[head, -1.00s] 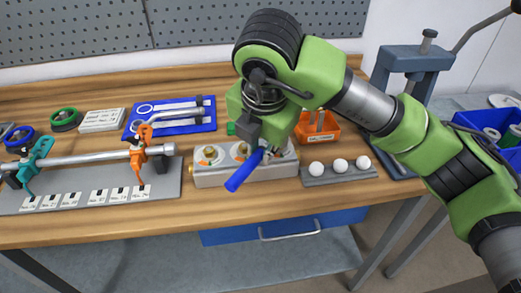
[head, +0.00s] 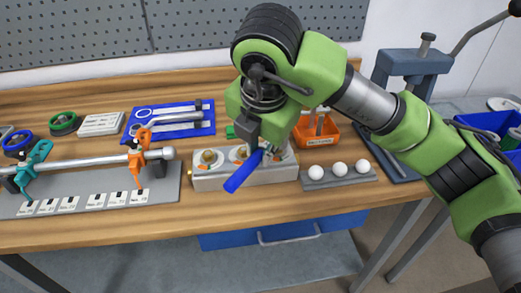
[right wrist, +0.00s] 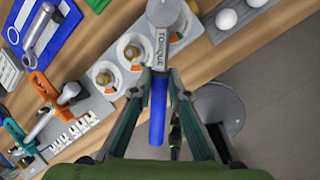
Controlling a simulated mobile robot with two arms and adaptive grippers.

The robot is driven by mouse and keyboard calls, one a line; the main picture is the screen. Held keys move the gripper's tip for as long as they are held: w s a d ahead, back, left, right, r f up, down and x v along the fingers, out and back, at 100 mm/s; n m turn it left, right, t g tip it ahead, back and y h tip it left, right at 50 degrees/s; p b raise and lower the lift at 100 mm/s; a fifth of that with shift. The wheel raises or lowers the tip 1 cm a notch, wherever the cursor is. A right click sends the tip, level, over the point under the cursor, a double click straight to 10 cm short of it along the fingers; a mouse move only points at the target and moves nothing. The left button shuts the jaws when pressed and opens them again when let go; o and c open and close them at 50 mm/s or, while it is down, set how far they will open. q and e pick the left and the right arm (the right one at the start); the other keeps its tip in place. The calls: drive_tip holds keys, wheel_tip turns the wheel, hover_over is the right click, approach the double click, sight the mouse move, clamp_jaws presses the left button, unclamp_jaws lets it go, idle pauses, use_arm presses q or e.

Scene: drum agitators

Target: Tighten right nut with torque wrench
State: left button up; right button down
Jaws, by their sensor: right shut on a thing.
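My right gripper (head: 262,150) is shut on the torque wrench (head: 243,172), whose blue handle points down and toward the front left. The wrench's round head (right wrist: 165,12) lies over the right end of the pale nut block (head: 240,180). The left nut (right wrist: 105,77) and middle nut (right wrist: 132,52) show brass on white round dials. The right nut is mostly hidden by the wrench, so I cannot tell whether the head sits on it. My left gripper is not in view.
A grey tray (head: 338,178) with white balls stands right of the block, and an orange bin (head: 330,134) behind it. A clamped rod (head: 90,160) lies at left. A blue tool mat (head: 150,130) lies behind. A grey press (head: 402,63) stands at right.

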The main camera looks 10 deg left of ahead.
drive_tip(key=shift+r, duration=0.45)
idle(0.5)
drive_tip(key=shift+r, duration=1.4)
drive_tip(key=shift+p, duration=0.3)
